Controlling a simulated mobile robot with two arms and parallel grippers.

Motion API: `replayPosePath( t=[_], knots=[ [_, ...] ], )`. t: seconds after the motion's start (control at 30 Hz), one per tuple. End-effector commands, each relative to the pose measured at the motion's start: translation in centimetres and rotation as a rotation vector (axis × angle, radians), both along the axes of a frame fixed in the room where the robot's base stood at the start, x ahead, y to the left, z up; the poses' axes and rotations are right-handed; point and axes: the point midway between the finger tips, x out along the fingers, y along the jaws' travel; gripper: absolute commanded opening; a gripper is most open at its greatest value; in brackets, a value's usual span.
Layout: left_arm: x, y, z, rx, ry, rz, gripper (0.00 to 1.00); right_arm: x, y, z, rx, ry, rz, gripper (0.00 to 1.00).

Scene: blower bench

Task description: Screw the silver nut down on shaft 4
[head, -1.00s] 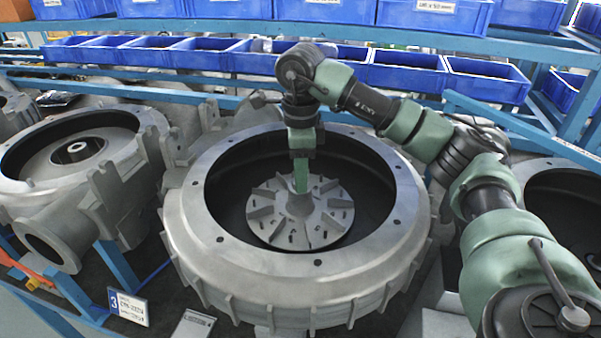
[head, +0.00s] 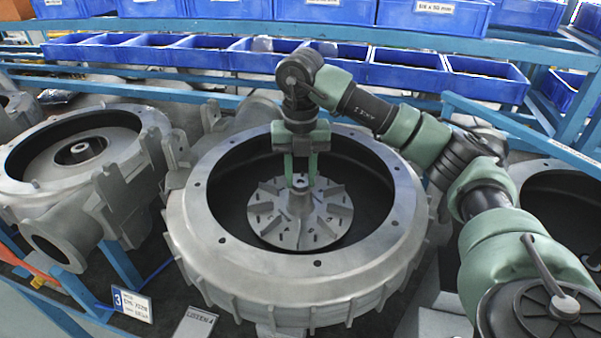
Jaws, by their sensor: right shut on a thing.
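The middle blower housing (head: 195,240) is a large grey ring with a bladed impeller (head: 275,225) inside. Its hub and shaft (head: 300,203) stand upright at the centre. A small silver nut (head: 300,181) shows at the shaft's top, between the green fingers of my right gripper (head: 300,182). The gripper points straight down, one finger on each side, and is shut on the nut. The thread and how far down the nut sits cannot be made out. My left gripper is not in view.
Another blower housing (head: 22,180) stands at the left and a third (head: 570,180) at the right, partly behind my right arm. Blue bins (head: 487,80) line the rack behind. A number 3 sign (head: 132,304) and a small plate (head: 196,325) are in front.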

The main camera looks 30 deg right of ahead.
Motion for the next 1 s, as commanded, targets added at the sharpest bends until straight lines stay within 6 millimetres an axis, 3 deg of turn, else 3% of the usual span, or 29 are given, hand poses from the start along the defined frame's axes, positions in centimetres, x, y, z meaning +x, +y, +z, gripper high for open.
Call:
replayPosePath(
  t=[0.3, 0.57, 0.6, 0.63, 1.0],
  knots=[
    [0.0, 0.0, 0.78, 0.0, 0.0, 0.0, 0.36, -0.01, -0.14, 0.02, -0.003, 0.001, -0.418, 0.0],
    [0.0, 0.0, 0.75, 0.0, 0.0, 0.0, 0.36, -0.03, -0.15, -0.07, -0.003, 0.001, -0.454, 0.0],
    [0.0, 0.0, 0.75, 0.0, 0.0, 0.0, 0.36, -0.03, -0.15, -0.08, -0.003, 0.002, -0.453, 0.35],
    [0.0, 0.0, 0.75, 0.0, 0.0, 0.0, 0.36, -0.03, -0.15, -0.08, -0.003, 0.002, -0.453, 0.41],
    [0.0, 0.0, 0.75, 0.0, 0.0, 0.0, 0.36, -0.01, -0.08, -0.05, -0.001, 0.001, -0.449, 0.41]
  ],
)
